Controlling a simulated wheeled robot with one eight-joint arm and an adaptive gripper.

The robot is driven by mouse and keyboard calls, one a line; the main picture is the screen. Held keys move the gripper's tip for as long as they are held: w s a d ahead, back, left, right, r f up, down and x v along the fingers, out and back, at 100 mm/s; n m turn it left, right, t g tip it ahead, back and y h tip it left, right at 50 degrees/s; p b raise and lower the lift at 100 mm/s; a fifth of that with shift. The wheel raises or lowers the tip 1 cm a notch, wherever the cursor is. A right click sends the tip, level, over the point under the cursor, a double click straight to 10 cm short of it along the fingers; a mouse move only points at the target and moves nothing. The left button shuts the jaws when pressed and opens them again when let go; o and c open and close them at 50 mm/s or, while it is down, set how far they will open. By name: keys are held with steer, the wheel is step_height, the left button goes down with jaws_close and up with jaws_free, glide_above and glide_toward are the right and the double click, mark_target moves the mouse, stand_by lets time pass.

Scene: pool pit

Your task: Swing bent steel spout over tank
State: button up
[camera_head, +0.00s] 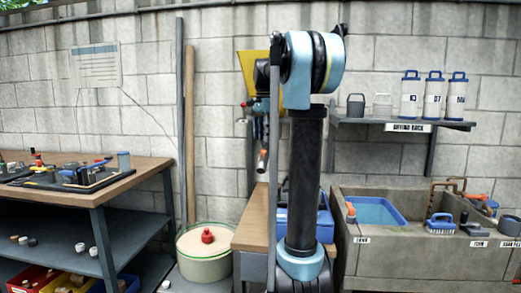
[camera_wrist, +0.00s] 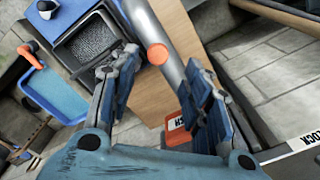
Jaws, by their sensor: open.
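A grey steel pipe with an orange end, apparently the spout (camera_wrist: 175,72), runs down from the top of the wrist view; its bend does not show. The orange-tipped pipe (camera_head: 262,162) also hangs beside my arm in the head view. My gripper (camera_wrist: 160,75) is open, with one finger on each side of the pipe; I cannot tell whether either touches it. A blue tank (camera_wrist: 62,12) with a dark mesh basket lies left of the pipe.
A wooden bench (camera_head: 254,218) stands under the pipe. A stone sink (camera_head: 430,256) with a blue water basin (camera_head: 378,210) is at the right, below a shelf (camera_head: 450,125) of bottles. A tool table (camera_head: 140,172) and round drum (camera_head: 208,265) are at the left.

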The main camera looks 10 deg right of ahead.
mark_target(265, 156)
steer(key=shift+f, duration=2.75)
